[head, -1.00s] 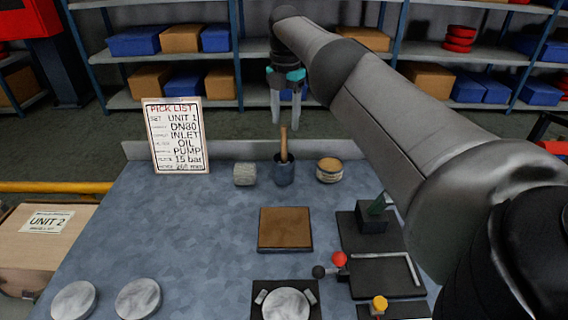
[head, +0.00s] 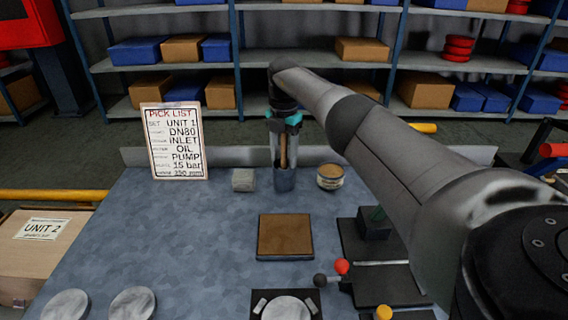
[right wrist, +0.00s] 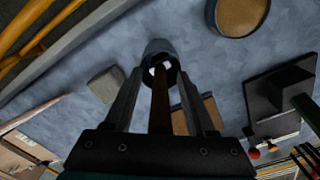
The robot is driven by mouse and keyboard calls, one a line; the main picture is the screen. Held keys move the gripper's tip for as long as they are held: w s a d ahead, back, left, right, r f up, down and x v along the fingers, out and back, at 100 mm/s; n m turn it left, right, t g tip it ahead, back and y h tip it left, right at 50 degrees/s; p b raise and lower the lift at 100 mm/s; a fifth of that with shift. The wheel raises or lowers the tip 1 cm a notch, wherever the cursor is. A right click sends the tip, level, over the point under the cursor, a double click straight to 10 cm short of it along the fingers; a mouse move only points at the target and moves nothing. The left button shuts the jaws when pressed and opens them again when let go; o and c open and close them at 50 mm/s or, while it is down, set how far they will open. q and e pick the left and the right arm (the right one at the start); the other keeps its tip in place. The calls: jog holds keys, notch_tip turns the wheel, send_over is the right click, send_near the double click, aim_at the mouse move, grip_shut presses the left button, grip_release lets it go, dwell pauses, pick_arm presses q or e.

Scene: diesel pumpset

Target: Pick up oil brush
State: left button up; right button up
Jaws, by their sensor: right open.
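The oil brush (head: 283,150) stands upright in a dark blue-grey pot (head: 284,181) at the back of the table, its wooden handle upward. My right gripper (head: 285,160) is open and points down over the pot, with a finger on each side of the handle. In the right wrist view the brush handle (right wrist: 160,100) runs between the two fingers toward the pot (right wrist: 159,50), and the fingers look apart from it. My left gripper is not in view.
A grey block (head: 243,180) stands left of the pot and a round tin with a tan top (head: 330,177) right of it. A pick list sign (head: 176,141) stands at the back left. A brown pad (head: 285,236) lies in front.

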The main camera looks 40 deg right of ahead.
jog(key=shift+c, duration=0.3)
grip_shut()
dwell(0.4)
